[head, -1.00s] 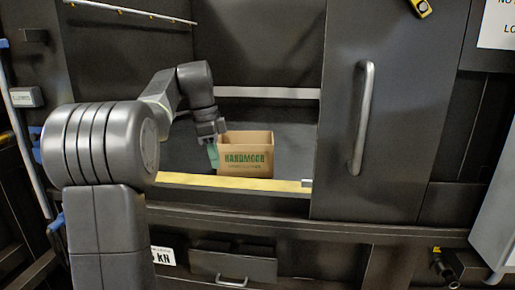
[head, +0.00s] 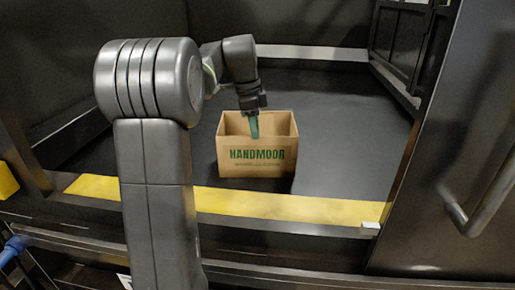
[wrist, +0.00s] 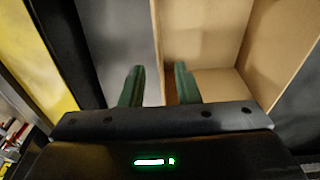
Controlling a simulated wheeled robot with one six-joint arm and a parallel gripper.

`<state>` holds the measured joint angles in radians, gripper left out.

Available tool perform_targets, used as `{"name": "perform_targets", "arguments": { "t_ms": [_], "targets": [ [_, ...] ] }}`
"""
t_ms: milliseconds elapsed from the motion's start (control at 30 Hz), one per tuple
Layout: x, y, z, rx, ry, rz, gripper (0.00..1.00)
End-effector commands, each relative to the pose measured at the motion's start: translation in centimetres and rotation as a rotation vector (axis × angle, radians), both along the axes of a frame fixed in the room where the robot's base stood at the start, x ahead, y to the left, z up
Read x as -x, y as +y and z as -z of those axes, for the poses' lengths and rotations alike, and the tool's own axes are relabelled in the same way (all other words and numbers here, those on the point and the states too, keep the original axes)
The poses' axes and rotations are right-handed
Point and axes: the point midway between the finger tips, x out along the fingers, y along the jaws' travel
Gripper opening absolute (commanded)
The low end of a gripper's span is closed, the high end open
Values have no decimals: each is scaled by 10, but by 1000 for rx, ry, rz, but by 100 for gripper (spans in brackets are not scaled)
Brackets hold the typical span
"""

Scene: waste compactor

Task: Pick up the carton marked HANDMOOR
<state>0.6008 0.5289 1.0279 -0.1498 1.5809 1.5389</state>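The HANDMOOR carton (head: 262,167) is an open-topped brown box with green print. It stands upright on the dark compactor floor, behind the yellow sill. My gripper (head: 254,128) points down at the carton's near wall, its green fingers overlapping the rim beside the print. In the wrist view, the gripper (wrist: 159,82) is open, its two fingers apart. The carton wall (wrist: 157,45) runs up between them, with the left finger over the grey floor outside and the right finger over the carton's inside. I cannot tell whether either finger touches the wall.
The yellow sill strip (head: 280,207) runs along the front of the chamber opening. A dark door with a metal handle (head: 483,205) stands at the right. The chamber floor (head: 345,120) right of and behind the carton is bare.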

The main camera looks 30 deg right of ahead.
Motion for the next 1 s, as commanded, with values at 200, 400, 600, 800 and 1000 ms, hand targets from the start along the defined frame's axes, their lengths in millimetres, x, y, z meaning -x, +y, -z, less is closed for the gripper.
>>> {"name": "perform_targets", "arguments": {
  "t_ms": [200,400,600,800,1000],
  "targets": [
    [2,-2,18,0,0,0,29],
    [4,-6,42,-2,3,0,29],
    [5,-9,66,-1,1,-1,29],
    [5,-9,69,0,-1,-1,29],
    [5,-10,69,0,-1,-1,2]
  ]
}}
